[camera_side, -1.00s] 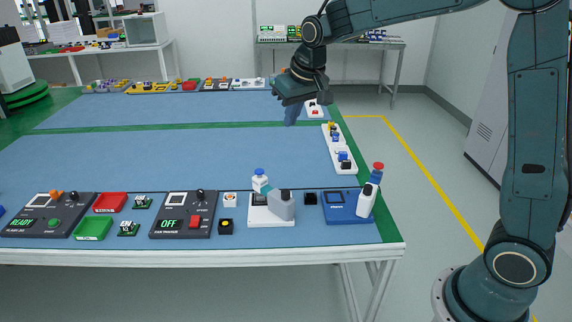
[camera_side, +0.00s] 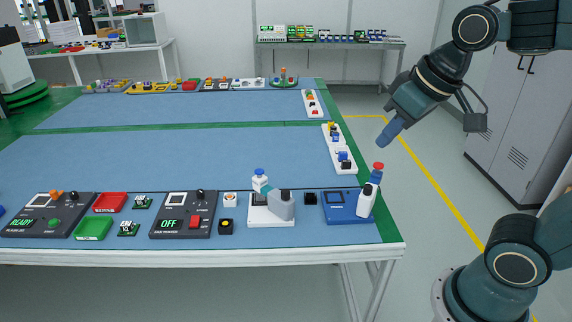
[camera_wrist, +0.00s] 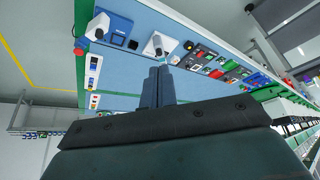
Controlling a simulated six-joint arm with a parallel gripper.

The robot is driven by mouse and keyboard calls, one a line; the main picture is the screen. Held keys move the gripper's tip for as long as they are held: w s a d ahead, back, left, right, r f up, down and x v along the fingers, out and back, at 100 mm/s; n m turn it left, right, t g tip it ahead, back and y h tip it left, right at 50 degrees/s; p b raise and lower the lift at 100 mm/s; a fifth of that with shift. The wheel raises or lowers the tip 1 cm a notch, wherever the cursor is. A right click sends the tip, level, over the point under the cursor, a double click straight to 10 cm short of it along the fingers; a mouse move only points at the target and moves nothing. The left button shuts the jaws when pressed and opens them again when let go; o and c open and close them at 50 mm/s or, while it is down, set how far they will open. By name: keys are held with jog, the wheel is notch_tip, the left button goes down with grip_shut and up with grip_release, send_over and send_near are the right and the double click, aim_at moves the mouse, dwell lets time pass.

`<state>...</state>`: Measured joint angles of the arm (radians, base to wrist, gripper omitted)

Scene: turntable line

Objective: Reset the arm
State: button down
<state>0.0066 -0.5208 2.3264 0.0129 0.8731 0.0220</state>
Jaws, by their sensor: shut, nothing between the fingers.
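My gripper (camera_side: 390,133) hangs in the air just right of the table's right edge in the side view, tilted down and to the left. Its blue-grey fingers are together with nothing between them. The closed fingers also show in the wrist view (camera_wrist: 158,87), where the table fills the background. My fingertips are apart from the table and from everything on it.
The blue-topped table (camera_side: 90,165) has clear middle areas. A white strip with small parts (camera_side: 338,150) lies along the right edge. A grey cabinet (camera_side: 520,150) stands right.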

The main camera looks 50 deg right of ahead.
jog(key=s+f, duration=0.2)
jog(key=s, duration=0.4)
jog(key=shift+s+a+f, duration=0.2)
jog(key=shift+s+f, duration=0.05)
